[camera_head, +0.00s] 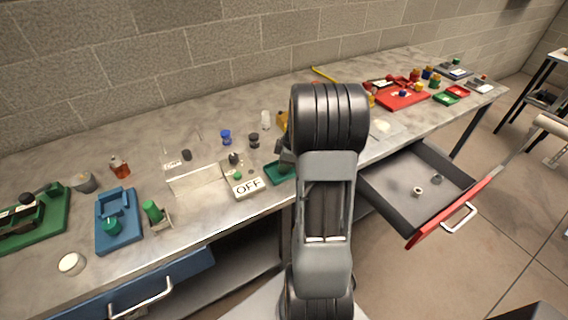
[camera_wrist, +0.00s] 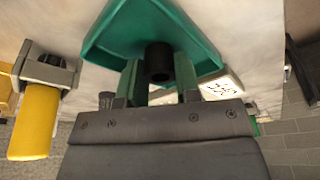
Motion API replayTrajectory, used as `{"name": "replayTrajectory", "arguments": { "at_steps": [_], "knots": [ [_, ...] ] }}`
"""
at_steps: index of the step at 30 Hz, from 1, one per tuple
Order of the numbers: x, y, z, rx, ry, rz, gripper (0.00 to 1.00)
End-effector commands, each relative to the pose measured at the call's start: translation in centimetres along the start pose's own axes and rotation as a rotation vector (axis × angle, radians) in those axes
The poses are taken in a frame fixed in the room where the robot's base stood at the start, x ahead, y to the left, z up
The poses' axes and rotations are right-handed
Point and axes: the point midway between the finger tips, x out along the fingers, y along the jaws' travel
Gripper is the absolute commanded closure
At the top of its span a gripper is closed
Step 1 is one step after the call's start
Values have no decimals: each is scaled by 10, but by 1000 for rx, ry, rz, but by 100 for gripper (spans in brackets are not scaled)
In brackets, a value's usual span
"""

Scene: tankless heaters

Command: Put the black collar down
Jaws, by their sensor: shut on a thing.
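The black collar (camera_wrist: 158,62) is a short dark ring with a hole, seen between the fingertips of my gripper (camera_wrist: 158,75) in the wrist view. My gripper is shut on it. A green tray (camera_wrist: 112,35) lies right beyond the collar, and the collar overlaps its floor in the picture. I cannot tell whether the collar touches the tray. In the head view the green tray (camera_head: 278,173) is on the bench just left of my arm. My arm hides the collar and fingertips there.
A yellow-handled thing (camera_wrist: 35,120) is at the left of the wrist view. An open red-fronted drawer (camera_head: 450,212) juts out on the right, holding small rings.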

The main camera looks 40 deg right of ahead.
Motion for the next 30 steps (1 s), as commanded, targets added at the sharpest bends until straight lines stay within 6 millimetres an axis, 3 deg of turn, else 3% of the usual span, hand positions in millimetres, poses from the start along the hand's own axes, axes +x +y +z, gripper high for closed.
{"name": "replayTrajectory", "arguments": {
  "at_steps": [8, 9, 12, 23, 30],
  "knots": [
    [4, 0, 1, 0, 0, 1, 97],
    [3, 0, 1, 0, 0, 0, 68],
    [2, 0, 1, 0, 0, 0, 59],
    [-6, 1, 0, 0, 0, 2, 59],
    [-49, 1, 0, -1, 1, 6, 59]
  ]
}}
